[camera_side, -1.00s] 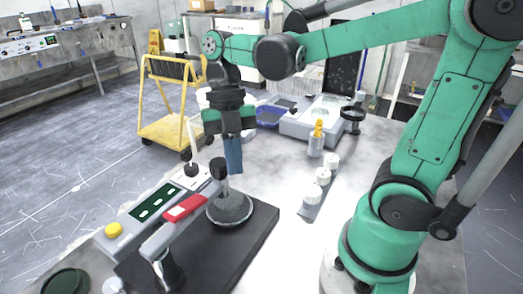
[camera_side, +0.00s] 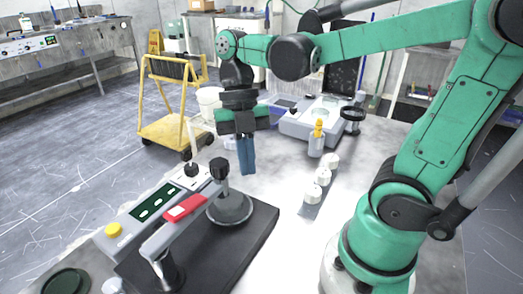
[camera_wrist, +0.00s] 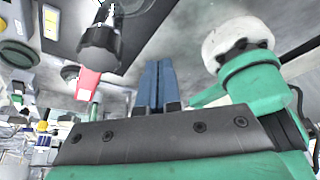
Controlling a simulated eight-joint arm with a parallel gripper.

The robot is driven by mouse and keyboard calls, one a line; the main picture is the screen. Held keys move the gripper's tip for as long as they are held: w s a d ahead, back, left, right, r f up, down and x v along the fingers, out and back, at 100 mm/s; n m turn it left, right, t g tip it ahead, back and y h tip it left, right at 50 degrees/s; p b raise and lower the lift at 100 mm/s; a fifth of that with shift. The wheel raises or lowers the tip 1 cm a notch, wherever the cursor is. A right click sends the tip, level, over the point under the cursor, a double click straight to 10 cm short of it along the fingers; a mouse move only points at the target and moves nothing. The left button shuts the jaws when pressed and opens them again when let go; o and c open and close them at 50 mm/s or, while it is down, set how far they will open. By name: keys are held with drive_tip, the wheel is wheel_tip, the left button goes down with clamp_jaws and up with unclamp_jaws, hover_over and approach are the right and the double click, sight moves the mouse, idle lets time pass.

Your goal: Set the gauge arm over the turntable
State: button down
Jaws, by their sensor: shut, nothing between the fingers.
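The gauge arm (camera_side: 160,240) is a grey bar with a red grip (camera_side: 184,208) and a black knob (camera_side: 220,168) at its far end. It pivots on a post at the front left of a dark base plate. In the side view its knob end appears over the round grey turntable (camera_side: 232,210); the exact alignment is hard to judge. My gripper (camera_side: 248,173) points down with its blue fingers together and empty. It is behind and right of the knob, apart from it. In the wrist view the fingers (camera_wrist: 158,66) are right of the knob (camera_wrist: 100,42) and red grip (camera_wrist: 88,84).
A control box with a yellow button (camera_side: 113,230) lies left of the base plate (camera_side: 255,240). A yellow cart (camera_side: 165,130) is behind. The bench between plate and pucks is clear.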

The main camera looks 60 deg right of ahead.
wheel_tip(320, 180, up, 9)
drive_tip(key=w, duration=0.1)
drive_tip(key=shift+w+a+r, duration=0.2)
drive_tip(key=shift+a, duration=0.1)
wheel_tip(320, 180, down, 10)
drive_tip(key=shift+r, duration=0.25)
idle(0.7)
